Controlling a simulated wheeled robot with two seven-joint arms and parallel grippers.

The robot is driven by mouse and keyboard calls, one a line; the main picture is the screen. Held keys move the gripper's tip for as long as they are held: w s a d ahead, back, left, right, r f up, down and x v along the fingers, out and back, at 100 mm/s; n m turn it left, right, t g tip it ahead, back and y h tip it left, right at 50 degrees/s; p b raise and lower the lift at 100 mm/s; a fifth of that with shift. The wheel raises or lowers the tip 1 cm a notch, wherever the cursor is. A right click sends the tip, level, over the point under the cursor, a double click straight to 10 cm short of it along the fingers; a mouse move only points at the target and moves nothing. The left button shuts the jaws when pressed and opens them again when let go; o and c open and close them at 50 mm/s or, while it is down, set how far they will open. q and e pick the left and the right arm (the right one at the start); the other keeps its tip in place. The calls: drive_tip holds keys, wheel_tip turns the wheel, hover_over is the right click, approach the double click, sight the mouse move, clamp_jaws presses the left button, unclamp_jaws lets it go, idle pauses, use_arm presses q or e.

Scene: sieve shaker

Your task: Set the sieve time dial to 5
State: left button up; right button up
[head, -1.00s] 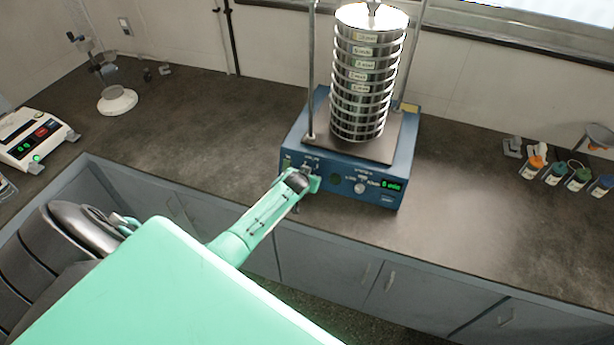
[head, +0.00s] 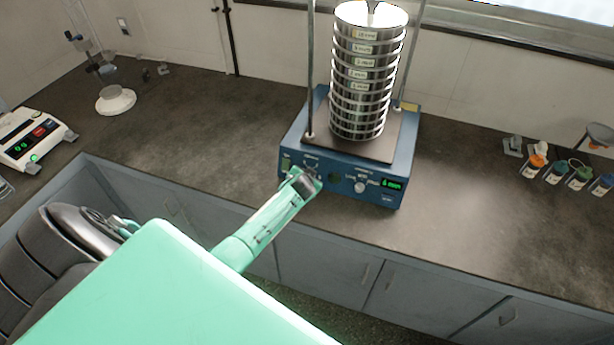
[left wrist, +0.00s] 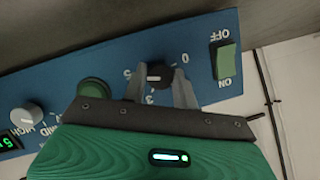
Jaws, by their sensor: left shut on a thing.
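The blue sieve shaker (head: 335,170) stands on the counter with a tall stack of steel sieves (head: 368,75) on it. In the left wrist view its time dial (left wrist: 158,73), a small black knob marked 0, 3 and 5, appears upside down. My left gripper (head: 306,179) is at the left of the front panel and hides the dial in the head view. In the left wrist view the fingers of the gripper (left wrist: 157,80) are on both sides of the knob, shut on it. A pale mark on the knob faces roughly the 5 side. My right gripper is out of view.
The panel also has a green ON/OFF switch (left wrist: 227,62), a round green button (left wrist: 94,90), a grey knob (left wrist: 27,115) and a lit green display (head: 391,184), its digits hard to read. A balance (head: 35,135) stands left; several small bottles (head: 556,172) stand right.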

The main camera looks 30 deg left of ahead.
use_arm(q)
drive_tip(key=shift+s+f, duration=0.1)
drive_tip(key=shift+f, duration=0.1)
drive_tip(key=o, duration=1)
drive_tip(key=shift+c, duration=0.2)
drive_tip(key=shift+r, duration=0.1)
drive_tip(key=b+v, duration=0.2)
drive_tip(key=v, duration=1.1)
drive_tip(key=shift+s+d+r+b, duration=0.15)
drive_tip(key=shift+s+r+b, duration=0.05)
drive_tip(key=shift+r+b, duration=0.1)
